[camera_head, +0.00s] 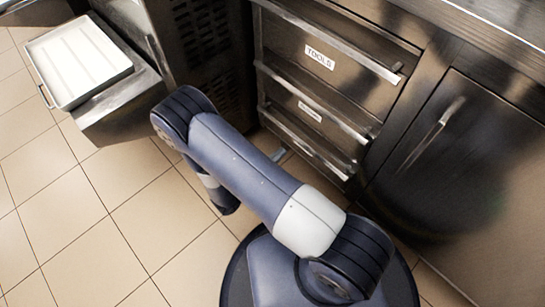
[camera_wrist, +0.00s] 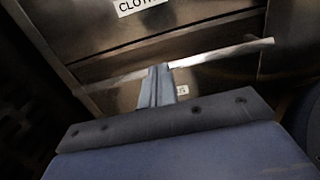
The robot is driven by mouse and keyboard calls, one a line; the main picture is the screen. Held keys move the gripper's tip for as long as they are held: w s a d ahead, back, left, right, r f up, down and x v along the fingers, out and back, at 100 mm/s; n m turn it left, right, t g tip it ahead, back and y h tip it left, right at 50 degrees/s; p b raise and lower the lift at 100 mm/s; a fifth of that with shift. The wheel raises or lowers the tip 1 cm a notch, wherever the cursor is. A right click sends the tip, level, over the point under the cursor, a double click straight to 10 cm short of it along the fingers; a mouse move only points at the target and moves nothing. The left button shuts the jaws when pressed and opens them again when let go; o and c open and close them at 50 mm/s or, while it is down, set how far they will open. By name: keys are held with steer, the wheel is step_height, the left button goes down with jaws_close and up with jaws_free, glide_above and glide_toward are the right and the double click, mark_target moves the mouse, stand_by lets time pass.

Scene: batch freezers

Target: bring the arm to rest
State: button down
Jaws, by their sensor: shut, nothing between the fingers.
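My arm shows in the head view, bent over in front of the drawer unit (camera_head: 340,95). My gripper (camera_wrist: 157,72) is in the wrist view with its fingers together and nothing between them. It points toward a drawer front with a long bar handle (camera_wrist: 225,53). The fingertips overlap the handle in the picture; I cannot tell whether they touch it.
A steel cupboard door (camera_head: 450,150) with a handle stands right of the drawers. At upper left a white tray (camera_head: 80,60) sits on a steel ledge (camera_head: 125,105) beside a dark vented machine (camera_head: 205,50). The tiled floor (camera_head: 80,220) at lower left is clear.

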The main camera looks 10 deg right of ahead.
mark_target(311, 128)
steer(key=shift+v, duration=1.1)
steer(key=b+x, duration=0.2)
steer(key=x, duration=1.2)
steer(key=shift+d, duration=0.1)
